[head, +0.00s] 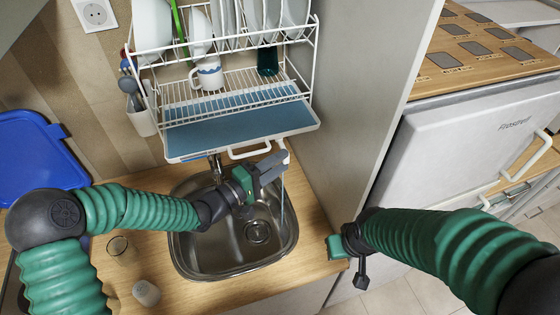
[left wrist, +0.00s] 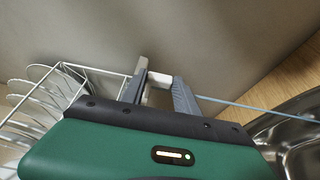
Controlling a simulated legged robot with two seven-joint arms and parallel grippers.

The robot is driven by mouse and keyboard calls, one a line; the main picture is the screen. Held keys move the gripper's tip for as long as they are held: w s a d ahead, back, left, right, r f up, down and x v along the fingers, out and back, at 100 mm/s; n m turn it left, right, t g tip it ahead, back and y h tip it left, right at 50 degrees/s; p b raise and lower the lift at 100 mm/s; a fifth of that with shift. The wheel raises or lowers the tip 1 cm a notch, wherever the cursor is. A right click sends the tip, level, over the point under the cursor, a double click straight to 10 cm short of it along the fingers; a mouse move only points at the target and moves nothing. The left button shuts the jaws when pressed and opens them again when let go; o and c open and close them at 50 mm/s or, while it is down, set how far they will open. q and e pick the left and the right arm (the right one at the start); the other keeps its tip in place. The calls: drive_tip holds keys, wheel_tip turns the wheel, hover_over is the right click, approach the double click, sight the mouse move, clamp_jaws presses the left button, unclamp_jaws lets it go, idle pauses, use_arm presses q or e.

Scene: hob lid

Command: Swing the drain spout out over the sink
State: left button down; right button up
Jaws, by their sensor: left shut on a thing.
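The dish rack's blue drain tray (head: 245,126) hangs in a white frame above the back of the steel sink (head: 212,252). My left gripper (head: 272,166) is over the right back part of the sink, just below the tray's front. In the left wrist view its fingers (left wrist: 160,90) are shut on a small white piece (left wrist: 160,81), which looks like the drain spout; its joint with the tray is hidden. A thin pale blue line (head: 282,203), spout or trickle, runs down into the sink. My right gripper (head: 352,250) is by the counter's right front edge; its fingers are unclear.
A grey panel (head: 350,110) rises close on the right of the sink. Plates and a mug (head: 207,76) stand in the rack above. A glass (head: 118,248) and a small jar (head: 146,292) are on the counter left of the sink. A faucet (head: 215,165) stands behind the sink.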

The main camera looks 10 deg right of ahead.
use_arm(q)
drive_tip(key=shift+s+f, duration=0.1)
drive_tip(key=shift+f, duration=0.1)
drive_tip(key=c, duration=1.3)
unclamp_jaws()
drive_tip(key=shift+c, duration=0.2)
drive_tip(key=o, duration=0.4)
drive_tip(key=shift+o, duration=0.2)
drive_tip(key=shift+w+d, duration=0.15)
drive_tip(key=shift+w, duration=0.05)
drive_tip(key=b+v, duration=0.2)
drive_tip(key=v, duration=1.5)
drive_tip(key=shift+w, duration=0.15)
